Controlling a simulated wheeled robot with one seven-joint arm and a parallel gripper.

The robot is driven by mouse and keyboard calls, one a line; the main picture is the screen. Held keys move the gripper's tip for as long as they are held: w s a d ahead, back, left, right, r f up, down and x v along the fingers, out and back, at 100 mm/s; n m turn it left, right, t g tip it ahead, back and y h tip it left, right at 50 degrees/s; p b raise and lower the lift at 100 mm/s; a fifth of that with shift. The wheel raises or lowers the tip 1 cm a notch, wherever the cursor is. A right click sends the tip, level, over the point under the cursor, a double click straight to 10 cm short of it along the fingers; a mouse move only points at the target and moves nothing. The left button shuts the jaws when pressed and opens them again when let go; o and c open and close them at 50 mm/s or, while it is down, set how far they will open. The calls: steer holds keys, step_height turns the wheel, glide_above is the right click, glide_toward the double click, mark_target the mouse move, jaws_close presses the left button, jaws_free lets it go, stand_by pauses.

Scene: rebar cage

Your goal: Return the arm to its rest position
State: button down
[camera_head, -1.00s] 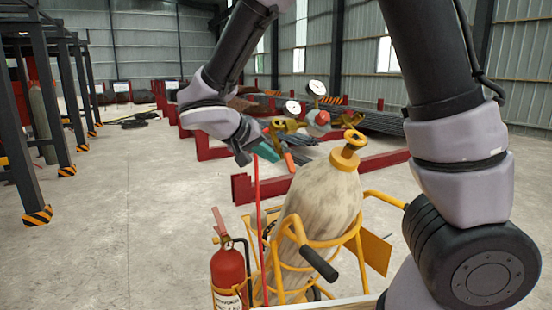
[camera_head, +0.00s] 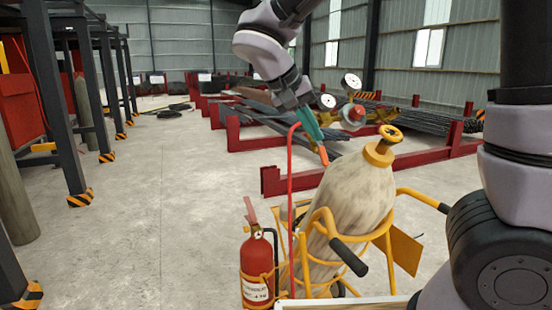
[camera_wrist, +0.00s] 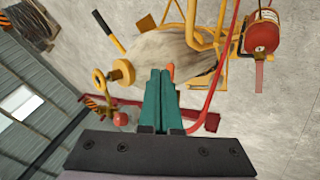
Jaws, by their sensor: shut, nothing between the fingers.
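My arm reaches in from the top of the head view, bent down to my gripper (camera_head: 317,134). In the wrist view the fingers (camera_wrist: 160,75) are side by side with no gap to speak of. A small orange piece (camera_head: 323,156) shows just beyond the fingertips; I cannot tell whether it touches them. The tan gas cylinder (camera_head: 350,208) leans in a yellow cart (camera_head: 407,251) below. It also appears beyond the fingers in the wrist view (camera_wrist: 183,57).
A red fire extinguisher (camera_head: 257,268) stands at the cart's left. A red hose (camera_head: 290,185) rises close beside my gripper. Gauges (camera_head: 351,83) sit near the valve. Red racks (camera_head: 270,181) with dark bars lie behind. The floor at left is clear up to the dark posts.

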steer(key=s+d+r+m+t+y, duration=0.1)
steer(key=s+d+r+y, duration=0.2)
steer(key=d, duration=0.5)
steer(key=s+d+r+m+t+y, duration=0.1)
steer(key=s+d+r+t+y, duration=0.1)
steer(key=d, duration=0.5)
steer(key=s+r+y, duration=0.1)
steer(key=s+y, duration=0.1)
steer(key=y, duration=0.1)
steer(key=shift+s+d+r+m+t, duration=0.2)
steer(key=shift+s+d+m+t, duration=0.1)
steer(key=shift+s+d, duration=0.1)
